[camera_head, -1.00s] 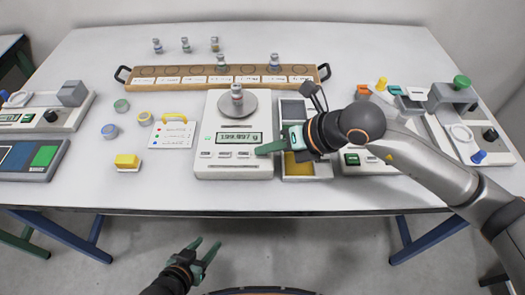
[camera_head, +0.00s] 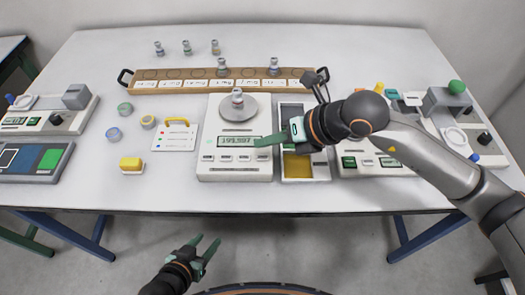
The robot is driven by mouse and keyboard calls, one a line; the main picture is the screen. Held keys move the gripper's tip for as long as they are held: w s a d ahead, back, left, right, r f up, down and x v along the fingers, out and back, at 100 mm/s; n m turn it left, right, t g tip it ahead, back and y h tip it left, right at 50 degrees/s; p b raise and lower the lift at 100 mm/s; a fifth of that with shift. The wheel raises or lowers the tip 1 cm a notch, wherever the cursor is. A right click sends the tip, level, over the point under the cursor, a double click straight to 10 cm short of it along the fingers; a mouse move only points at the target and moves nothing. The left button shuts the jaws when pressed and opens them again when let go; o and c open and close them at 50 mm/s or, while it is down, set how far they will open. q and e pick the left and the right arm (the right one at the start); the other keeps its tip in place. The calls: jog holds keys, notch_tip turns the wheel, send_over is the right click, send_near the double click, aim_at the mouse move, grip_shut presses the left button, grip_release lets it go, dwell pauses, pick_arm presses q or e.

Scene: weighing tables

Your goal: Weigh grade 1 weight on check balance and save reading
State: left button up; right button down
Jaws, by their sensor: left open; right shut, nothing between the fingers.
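A balance (camera_head: 208,172) stands at the middle of the table's front. A grey weight with a knob (camera_head: 237,97) sits upright on its round pan (camera_head: 250,110). Its display (camera_head: 238,141) shows a number that looks like 199.997, though the digits are small. A row of buttons (camera_head: 238,158) lies below the display. My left gripper (camera_head: 206,252) is open and empty, low in front of the table.
A wooden rack (camera_head: 190,87) with labelled places and two weights stands behind the balance. Several small weights (camera_head: 186,47) stand further back. A divided tray (camera_head: 292,110) is right of the balance. A card (camera_head: 175,138), round tins (camera_head: 113,134) and a yellow block (camera_head: 131,164) lie left.

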jog(key=shift+r+p, duration=0.7)
jog(key=shift+r, duration=0.7)
jog(key=shift+f, duration=0.1)
